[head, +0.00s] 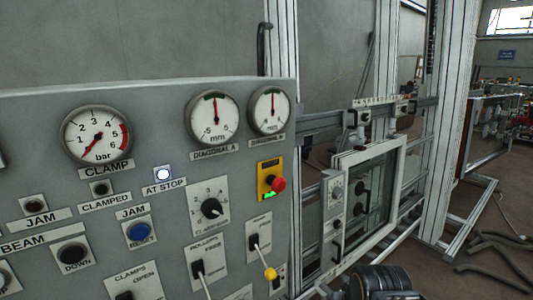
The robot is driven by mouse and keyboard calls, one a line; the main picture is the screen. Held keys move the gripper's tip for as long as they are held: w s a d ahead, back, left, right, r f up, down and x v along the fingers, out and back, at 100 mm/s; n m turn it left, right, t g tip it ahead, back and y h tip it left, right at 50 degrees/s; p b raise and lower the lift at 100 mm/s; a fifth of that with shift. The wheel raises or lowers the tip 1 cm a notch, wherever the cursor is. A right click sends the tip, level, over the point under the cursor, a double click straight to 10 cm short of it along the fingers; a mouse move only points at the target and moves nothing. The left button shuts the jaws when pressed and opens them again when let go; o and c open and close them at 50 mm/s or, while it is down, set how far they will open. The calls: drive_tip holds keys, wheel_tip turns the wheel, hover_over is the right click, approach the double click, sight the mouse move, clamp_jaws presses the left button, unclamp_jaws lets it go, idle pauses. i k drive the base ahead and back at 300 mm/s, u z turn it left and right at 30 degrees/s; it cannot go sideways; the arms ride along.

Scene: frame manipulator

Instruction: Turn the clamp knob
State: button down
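The grey control panel (150,95) fills the left of the head view. A black rotary knob (211,207) sits on a white plate with a numbered dial, right of the AT STOP label. A black selector (125,296) under the words CLAMPS OPEN is cut off by the bottom edge. I cannot tell which of these is the clamp knob. The CLAMP gauge (97,135) has its red needle pointing down-left, at the low end. The CLAMPED lamp (101,188) is dark. My gripper's fingers are not visible; a dark part at bottom right looks like my arm.
The AT STOP lamp (163,173) is lit white. A red emergency button (277,184) and a yellow-tipped lever (270,273) stick out near the panel's right side. A metal frame with a glazed window (375,190) stands right of the panel. Hoses (495,250) lie on the floor.

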sight(212, 208)
drive_tip(key=z, duration=1.55)
drive_tip(key=k, duration=1.3)
drive_tip(key=u, duration=1.85)
drive_tip(key=i, duration=0.5)
drive_tip(key=u, duration=0.05)
